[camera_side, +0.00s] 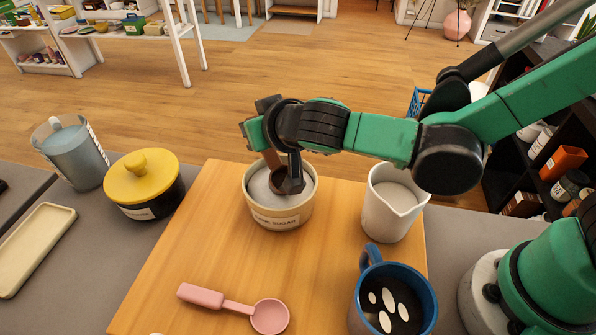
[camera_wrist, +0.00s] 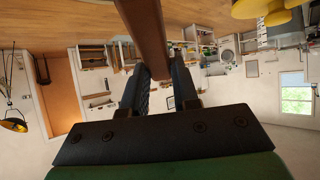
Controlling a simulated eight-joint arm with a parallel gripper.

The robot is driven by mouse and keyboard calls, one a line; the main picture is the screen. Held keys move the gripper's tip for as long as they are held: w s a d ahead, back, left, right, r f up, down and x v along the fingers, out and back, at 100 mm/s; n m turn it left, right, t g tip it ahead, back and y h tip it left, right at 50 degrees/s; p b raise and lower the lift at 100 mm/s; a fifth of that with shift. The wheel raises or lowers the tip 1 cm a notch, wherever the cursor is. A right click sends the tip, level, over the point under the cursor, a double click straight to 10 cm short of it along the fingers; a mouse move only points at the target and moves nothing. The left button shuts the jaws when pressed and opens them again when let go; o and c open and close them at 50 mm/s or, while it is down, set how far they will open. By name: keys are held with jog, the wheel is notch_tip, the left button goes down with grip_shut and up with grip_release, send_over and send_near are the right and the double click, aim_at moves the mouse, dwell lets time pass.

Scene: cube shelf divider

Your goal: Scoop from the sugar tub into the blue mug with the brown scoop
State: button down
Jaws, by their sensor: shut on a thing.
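The sugar tub (camera_side: 258,212) is a cream round tub with a label and white sugar inside, standing upright on the wooden board. My gripper (camera_side: 283,160) points down over the tub, shut on the handle of the brown scoop (camera_side: 270,158). The scoop's dark brown bowl is down inside the tub at the sugar; whether it holds sugar is unclear. In the wrist view the brown handle (camera_wrist: 147,35) runs between my two dark fingers (camera_wrist: 158,75). The blue mug (camera_side: 357,308) stands at the board's front right, with dark contents and several white ovals inside.
A white pitcher (camera_side: 378,215) with pale contents stands between tub and arm base. A pink scoop (camera_side: 222,302) lies on the board's front. A yellow-lidded black jar (camera_side: 142,182), a grey canister (camera_side: 76,158) and a cream tray (camera_side: 38,245) are at left.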

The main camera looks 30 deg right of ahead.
jog(key=shift+f, duration=1.4)
dwell(0.4)
notch_tip(320, 180, up, 5)
jog(key=shift+f, duration=0.1)
jog(key=shift+w+r+g, duration=0.25)
jog(key=shift+g, duration=0.35)
jog(key=g, duration=0.1)
jog(key=w+g, duration=0.1)
jog(key=g, duration=0.2)
jog(key=shift+w+r, duration=0.25)
